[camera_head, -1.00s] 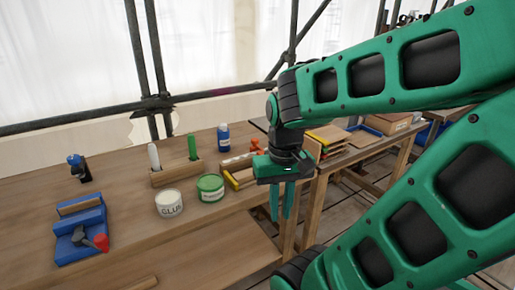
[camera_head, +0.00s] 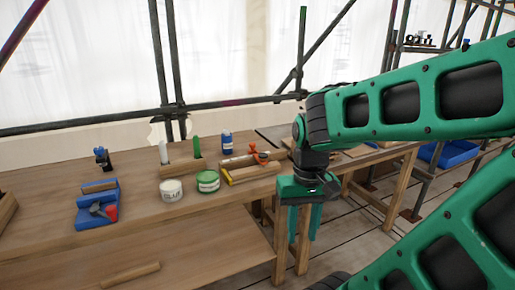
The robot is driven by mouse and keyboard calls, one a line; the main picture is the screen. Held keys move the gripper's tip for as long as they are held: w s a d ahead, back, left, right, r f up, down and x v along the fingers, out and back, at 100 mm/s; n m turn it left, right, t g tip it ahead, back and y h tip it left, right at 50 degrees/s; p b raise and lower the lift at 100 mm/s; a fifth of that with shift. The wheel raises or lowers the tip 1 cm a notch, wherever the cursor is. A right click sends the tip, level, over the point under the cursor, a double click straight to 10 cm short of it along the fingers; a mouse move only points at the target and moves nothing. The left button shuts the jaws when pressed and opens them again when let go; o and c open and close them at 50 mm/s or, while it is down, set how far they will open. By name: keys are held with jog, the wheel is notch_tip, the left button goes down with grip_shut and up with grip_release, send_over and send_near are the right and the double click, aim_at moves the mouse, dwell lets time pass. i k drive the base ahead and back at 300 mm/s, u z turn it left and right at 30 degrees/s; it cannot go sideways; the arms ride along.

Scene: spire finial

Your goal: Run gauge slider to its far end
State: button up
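A wooden piece (camera_head: 238,160) with an orange-red knob or clamp (camera_head: 258,153) lies at the right end of the workbench, behind a yellow-ended wooden block (camera_head: 250,174). A blue fixture (camera_head: 97,206) with a dark handle and a red knob (camera_head: 111,211) stands on the left of the bench. I cannot tell for sure which of these carries the gauge slider. My green gripper (camera_head: 303,225) hangs fingers down off the bench's right end, to the right of both. Its two fingers are apart with nothing visible between them.
A glue tub (camera_head: 171,190), a green-labelled tin (camera_head: 208,182), a wooden holder (camera_head: 184,167) with white and green sticks, and a blue bottle (camera_head: 227,143) stand mid-bench. Scaffold poles (camera_head: 175,75) rise behind. The front bench top (camera_head: 50,245) is mostly clear.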

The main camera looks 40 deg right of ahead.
aim_at(253, 150)
jog(key=z, duration=0.35)
jog(key=i, duration=1.25)
jog(key=z, duration=0.2)
